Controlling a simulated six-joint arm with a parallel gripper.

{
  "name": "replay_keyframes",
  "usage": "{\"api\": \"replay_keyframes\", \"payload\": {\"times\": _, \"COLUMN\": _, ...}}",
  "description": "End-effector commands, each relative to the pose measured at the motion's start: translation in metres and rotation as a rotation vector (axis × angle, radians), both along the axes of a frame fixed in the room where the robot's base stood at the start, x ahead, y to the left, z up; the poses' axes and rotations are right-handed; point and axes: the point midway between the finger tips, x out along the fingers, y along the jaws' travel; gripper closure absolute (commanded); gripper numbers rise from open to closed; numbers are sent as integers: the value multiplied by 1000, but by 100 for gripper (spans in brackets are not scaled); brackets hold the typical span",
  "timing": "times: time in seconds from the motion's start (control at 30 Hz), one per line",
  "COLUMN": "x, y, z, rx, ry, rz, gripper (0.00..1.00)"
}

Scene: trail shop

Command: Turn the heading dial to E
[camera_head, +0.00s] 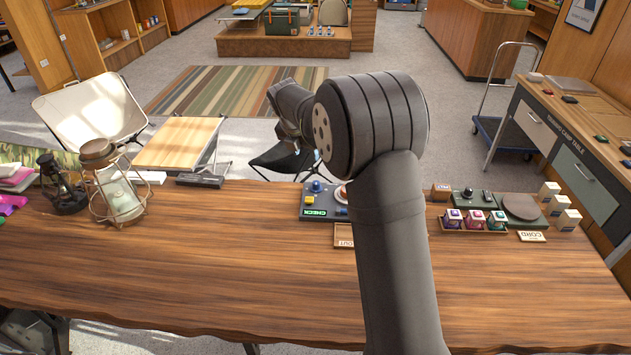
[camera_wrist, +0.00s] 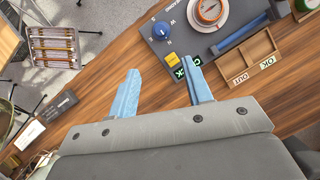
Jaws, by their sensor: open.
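The heading dial is a blue knob (camera_wrist: 161,30) on a dark grey panel (camera_wrist: 212,42), at the upper middle of the wrist view. Small white letters stand around it, among them a W; I cannot tell which letter it points at. In the head view the knob (camera_head: 316,186) shows left of my arm.
A wooden tray (camera_wrist: 245,62) with OUT and OK labels lies right of the panel. On the wooden table (camera_head: 200,275) stand a lantern (camera_head: 118,190) at left and a tray of small coloured boxes (camera_head: 475,228) at right. The table's front is clear.

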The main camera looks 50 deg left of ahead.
Motion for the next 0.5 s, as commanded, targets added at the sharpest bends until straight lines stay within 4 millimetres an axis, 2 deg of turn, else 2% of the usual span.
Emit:
{"api": "replay_keyframes", "payload": {"times": 0.17, "x": 9, "y": 3, "z": -24, "rx": -4, "ry": 2, "rz": -1, "gripper": 54}}
{"api": "replay_keyframes", "payload": {"times": 0.5, "x": 35, "y": 14, "z": -93, "rx": -3, "ry": 2, "rz": -2, "gripper": 54}}
